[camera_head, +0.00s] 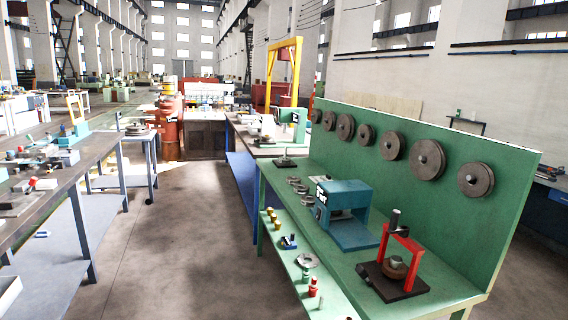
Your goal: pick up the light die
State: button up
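I cannot tell which thing is the light die. Several round grey discs hang on the green back panel (512,160) of the green bench at right; a large disc (427,160) and a smaller disc (476,180) are among them. Several small flat rings (298,186) lie on the bench top, left of a teal machine (343,212). A flat grey round piece (307,261) lies on the narrow front ledge. A red-framed press (402,255) on a dark base holds a brownish round piece (396,267). My gripper is not in view.
Small yellow, blue, red and green parts stand along the front ledge (285,262). A long workbench with tools (60,175) stands at left, with a small wheeled table (130,150) behind it. The concrete aisle (185,240) between the benches is clear.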

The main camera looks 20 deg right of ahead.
aim_at(282, 160)
jog(key=z, duration=0.1)
jog(key=i, duration=3.55)
jog(key=z, duration=0.35)
jog(key=i, duration=2.2)
jog(key=z, duration=0.2)
